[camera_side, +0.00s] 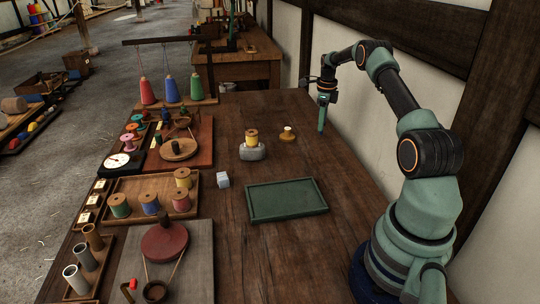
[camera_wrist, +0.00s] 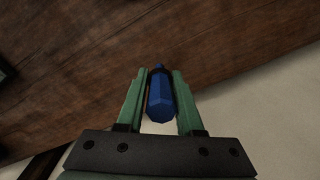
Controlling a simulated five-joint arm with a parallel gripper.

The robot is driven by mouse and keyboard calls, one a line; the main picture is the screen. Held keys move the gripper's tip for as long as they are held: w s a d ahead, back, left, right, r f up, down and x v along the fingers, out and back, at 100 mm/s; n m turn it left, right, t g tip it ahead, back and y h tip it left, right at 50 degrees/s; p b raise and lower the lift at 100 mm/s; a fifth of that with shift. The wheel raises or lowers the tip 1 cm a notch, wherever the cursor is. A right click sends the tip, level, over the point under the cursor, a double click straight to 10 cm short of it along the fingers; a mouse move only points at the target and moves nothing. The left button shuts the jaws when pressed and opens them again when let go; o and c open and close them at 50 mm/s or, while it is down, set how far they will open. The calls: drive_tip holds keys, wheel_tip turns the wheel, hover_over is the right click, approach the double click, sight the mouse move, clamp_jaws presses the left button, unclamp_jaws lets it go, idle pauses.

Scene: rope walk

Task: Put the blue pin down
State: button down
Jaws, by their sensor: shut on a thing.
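The blue pin (camera_wrist: 160,100) is a faceted blue peg with a narrower dark-banded end. In the wrist view it lies between the two green fingers of my gripper (camera_wrist: 160,73), which is shut on it. In the side view my gripper (camera_side: 321,122) points down at the right edge of the wooden table (camera_side: 297,247), near the pale wall. I cannot make out the pin there; the fingers seem to hide it. The pin is held in the air, with wood and the pale wall behind it in the wrist view.
A green tray (camera_side: 287,199) lies empty at the table's middle right. A brass piece (camera_side: 287,134) and a spool on a grey block (camera_side: 252,151) stand left of my gripper. Racks with several spools fill the left side. Bare wood lies between tray and brass piece.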

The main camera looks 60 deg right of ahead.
drive_tip(key=shift+f, duration=0.7)
drive_tip(key=c, duration=0.5)
unclamp_jaws()
drive_tip(key=shift+f, duration=0.15)
drive_tip(key=shift+c, duration=0.2)
